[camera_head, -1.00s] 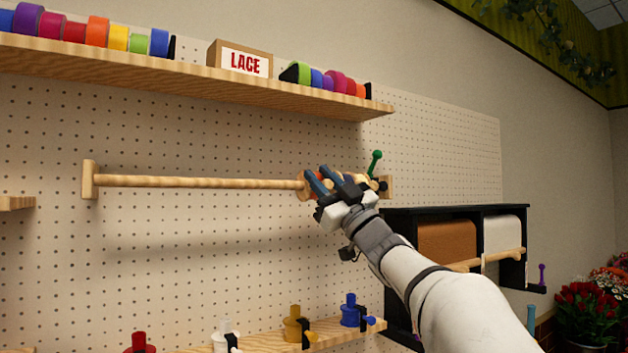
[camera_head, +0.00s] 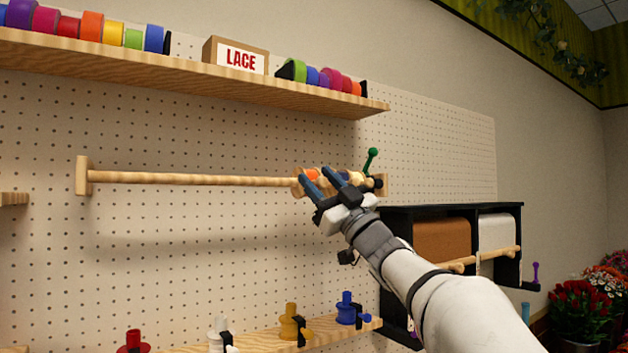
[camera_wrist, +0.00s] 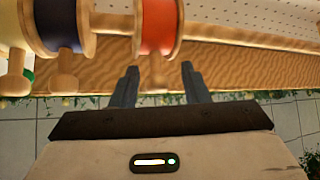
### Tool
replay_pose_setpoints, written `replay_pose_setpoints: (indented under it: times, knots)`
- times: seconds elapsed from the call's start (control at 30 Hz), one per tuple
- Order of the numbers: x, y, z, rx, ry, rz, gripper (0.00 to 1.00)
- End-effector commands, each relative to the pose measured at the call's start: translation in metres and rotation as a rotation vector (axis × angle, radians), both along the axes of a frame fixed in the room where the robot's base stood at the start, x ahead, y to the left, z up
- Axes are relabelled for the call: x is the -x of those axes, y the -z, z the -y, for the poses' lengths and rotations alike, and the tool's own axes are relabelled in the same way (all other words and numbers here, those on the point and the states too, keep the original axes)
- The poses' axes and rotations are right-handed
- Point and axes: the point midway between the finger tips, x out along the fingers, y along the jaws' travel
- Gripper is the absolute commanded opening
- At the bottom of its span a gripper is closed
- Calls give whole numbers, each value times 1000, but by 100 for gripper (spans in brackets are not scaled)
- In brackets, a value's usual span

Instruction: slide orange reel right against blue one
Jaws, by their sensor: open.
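The orange reel (camera_head: 312,174) sits on the wooden rod near its right end, between wooden flanges. In the wrist view the orange reel (camera_wrist: 160,28) has a wooden peg pointing down the picture. The dark blue reel (camera_wrist: 58,25) is left of it there, with a short bare stretch of rod between them. In the head view the blue reel (camera_head: 343,176) is to the right, partly hidden by a finger. My gripper (camera_head: 317,176) is open at the orange reel. In the wrist view my gripper's fingers (camera_wrist: 157,80) lie either side of the peg, with nothing clamped.
The long rod (camera_head: 190,179) is bare to the left. A green-knobbed pin (camera_head: 371,160) stands near its right end. A shelf (camera_head: 190,70) with ribbon rolls and a LACE box (camera_head: 236,56) is above. A lower shelf (camera_head: 330,328) holds coloured spools. A black paper-roll rack (camera_head: 396,222) is right.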

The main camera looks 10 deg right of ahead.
Motion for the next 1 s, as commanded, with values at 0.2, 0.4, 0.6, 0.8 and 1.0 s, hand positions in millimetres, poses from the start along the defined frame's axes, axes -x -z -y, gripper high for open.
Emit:
replay_pose_setpoints:
  times: [0.2, 0.4, 0.6, 0.8, 1.0]
  knots:
    - [24, 29, 18, 1, 4, 1, 42]
    - [37, 42, 27, 1, 1, 0, 42]
    - [39, 42, 28, 0, -1, 1, 42]
    - [38, 39, 31, -15, 5, -4, 42]
    - [33, 7, 87, -315, 107, -100, 42]
